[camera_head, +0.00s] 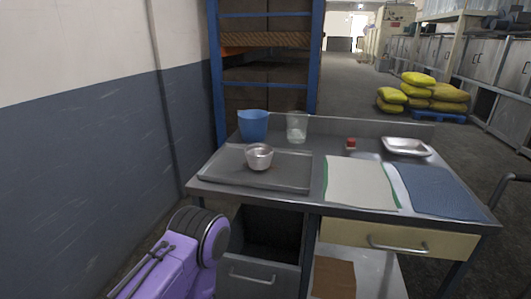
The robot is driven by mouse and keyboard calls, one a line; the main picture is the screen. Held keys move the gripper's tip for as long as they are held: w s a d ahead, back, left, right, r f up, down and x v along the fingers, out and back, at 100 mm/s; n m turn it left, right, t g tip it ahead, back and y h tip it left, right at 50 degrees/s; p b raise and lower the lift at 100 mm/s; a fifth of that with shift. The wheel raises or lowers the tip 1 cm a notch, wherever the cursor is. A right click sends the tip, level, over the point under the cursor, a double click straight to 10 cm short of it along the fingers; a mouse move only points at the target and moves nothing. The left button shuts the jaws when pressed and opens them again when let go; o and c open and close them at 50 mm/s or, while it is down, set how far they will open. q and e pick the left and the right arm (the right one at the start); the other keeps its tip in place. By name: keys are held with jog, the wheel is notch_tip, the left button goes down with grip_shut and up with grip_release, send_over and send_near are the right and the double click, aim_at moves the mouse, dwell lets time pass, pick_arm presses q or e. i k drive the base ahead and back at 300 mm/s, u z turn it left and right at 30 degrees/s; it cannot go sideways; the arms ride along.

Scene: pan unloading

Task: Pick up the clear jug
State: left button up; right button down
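The clear jug (297,127) stands upright at the back of the metal table (330,214), left of its middle. It is see-through and looks empty. A blue container (253,126) stands to its left, with a small gap between them. Neither of my grippers shows in the head view. Only a purple part of my body with a dark round joint shows at the lower left, below and left of the table and well apart from the jug.
A grey tray (225,179) holding a metal bowl (259,156) lies in front of the jug. A red-topped item (351,143), a metal pan (406,146), a pale mat (358,184) and a blue mat (440,190) lie to the right. An open drawer (258,275) juts out at the front left.

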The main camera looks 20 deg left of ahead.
aim_at(297, 121)
jog(key=k, duration=0.5)
jog(key=u, duration=1.5)
jog(key=i, duration=1.1)
jog(key=z, duration=1.45)
